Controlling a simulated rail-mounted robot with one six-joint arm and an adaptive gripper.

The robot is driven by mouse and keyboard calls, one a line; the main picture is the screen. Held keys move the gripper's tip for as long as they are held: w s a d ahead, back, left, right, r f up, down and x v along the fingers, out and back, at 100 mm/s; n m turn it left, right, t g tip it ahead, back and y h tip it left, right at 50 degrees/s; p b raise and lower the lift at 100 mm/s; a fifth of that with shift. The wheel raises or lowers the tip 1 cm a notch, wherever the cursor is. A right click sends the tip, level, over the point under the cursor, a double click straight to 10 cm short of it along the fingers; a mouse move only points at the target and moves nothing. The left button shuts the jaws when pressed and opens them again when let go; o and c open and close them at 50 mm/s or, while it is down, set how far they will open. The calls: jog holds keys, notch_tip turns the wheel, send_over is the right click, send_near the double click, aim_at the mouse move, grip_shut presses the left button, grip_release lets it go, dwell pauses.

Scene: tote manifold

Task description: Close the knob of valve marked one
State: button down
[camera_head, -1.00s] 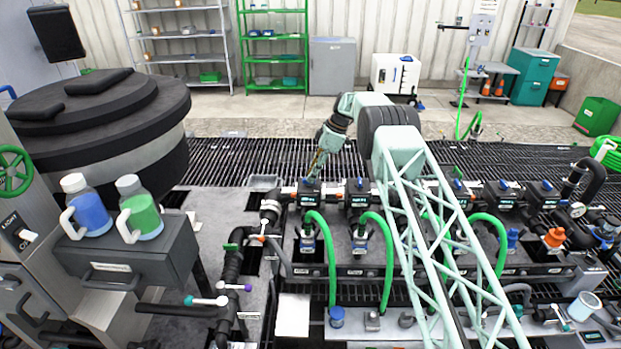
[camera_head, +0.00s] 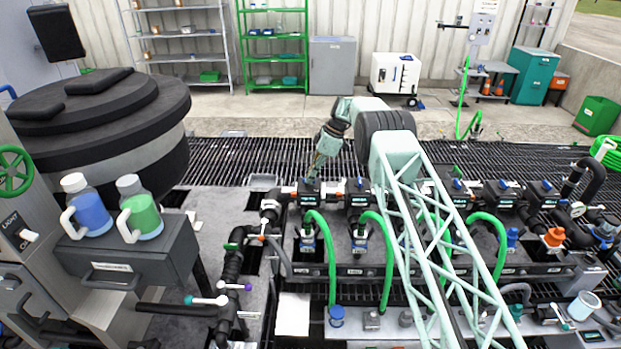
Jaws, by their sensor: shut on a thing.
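The manifold is a row of dark valve bodies on a pipe. The leftmost valve (camera_head: 309,193) has a small lit label too small to read, so I cannot confirm its mark. My gripper (camera_head: 312,178) points down onto the top of this valve and is shut on its knob. The fingers and wrist hide most of the knob, so its turn angle cannot be told. The second valve (camera_head: 359,196) stands just to the right, apart from my gripper.
Green hoses (camera_head: 331,262) arch down from the manifold fronts. More valves (camera_head: 503,190) continue to the right, partly behind my lattice arm. A black pipe with a purple-handled valve (camera_head: 230,288) stands front left. A large dark round tank (camera_head: 95,120) is at the left.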

jog(key=shift+s+f+m+t+b, duration=0.1)
jog(key=shift+m+t+b, duration=0.2)
jog(key=shift+m+b, duration=0.45)
jog(key=shift+m+t+b, duration=0.6)
jog(key=shift+m+b, duration=0.95)
jog(key=shift+b, duration=0.15)
jog(key=m+t+h+b, duration=0.1)
jog(key=m+b, duration=0.1)
jog(key=m, duration=0.1)
jog(key=shift+s+a+m, duration=0.1)
jog(key=shift+s+m, duration=0.05)
jog(key=shift+m, duration=0.15)
jog(key=shift+a+m+t+h, duration=0.1)
jog(key=shift+m+t+h, duration=0.35)
jog(key=shift+m, duration=0.95)
jog(key=shift+m+t+h, duration=0.35)
jog(key=shift+m+h, duration=0.1)
jog(key=shift+m, duration=0.95)
jog(key=shift+s+a+m+h+b, duration=0.1)
jog(key=shift+m+h+b, duration=0.35)
jog(key=shift+m, duration=1.15)
jog(key=shift+m+h, duration=0.35)
jog(key=shift+m, duration=0.25)
jog(key=c, duration=2.7)
grip_release()
jog(key=shift+c, duration=0.2)
